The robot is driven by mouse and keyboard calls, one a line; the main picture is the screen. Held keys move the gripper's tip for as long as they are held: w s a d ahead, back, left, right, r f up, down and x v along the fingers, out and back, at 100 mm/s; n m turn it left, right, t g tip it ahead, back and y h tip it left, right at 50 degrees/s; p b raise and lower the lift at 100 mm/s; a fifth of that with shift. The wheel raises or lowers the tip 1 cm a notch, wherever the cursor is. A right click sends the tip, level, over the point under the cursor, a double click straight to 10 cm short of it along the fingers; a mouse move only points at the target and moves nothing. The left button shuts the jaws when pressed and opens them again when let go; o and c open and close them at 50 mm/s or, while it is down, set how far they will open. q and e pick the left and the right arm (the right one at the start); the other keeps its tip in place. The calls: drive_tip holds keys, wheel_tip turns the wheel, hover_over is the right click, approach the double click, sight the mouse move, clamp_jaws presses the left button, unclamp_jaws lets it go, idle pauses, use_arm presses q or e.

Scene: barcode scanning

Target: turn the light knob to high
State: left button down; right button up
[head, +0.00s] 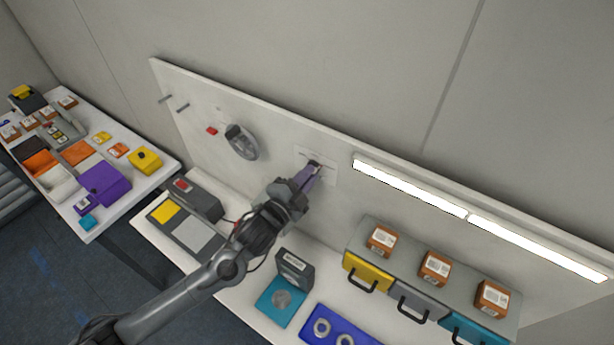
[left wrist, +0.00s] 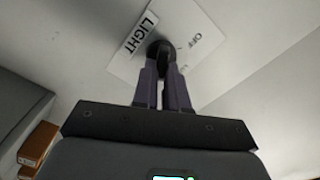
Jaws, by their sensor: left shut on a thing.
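The light knob (left wrist: 160,50) is a small dark knob on a white plate labelled LIGHT, with OFF printed beside it; it also shows in the head view (head: 314,163) on the white back panel. My left gripper (left wrist: 162,72) reaches up to the panel, and its purple fingers are shut on the knob. It also shows in the head view (head: 310,172). The fingers cover part of the knob, so its exact setting cannot be read. The light plate (left wrist: 120,62) is partly hidden. My right gripper is not in view.
A lit light bar (head: 410,188) runs along the panel to the right. Below it stand yellow, grey and teal drawers with boxes (head: 435,268) on top. A side table (head: 140,195) stands at the left.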

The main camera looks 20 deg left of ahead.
use_arm(q)
drive_tip(key=c, duration=1.2)
unclamp_jaws()
drive_tip(key=shift+o, duration=0.2)
drive_tip(key=b+v, duration=0.3)
drive_tip(key=v, duration=0.8)
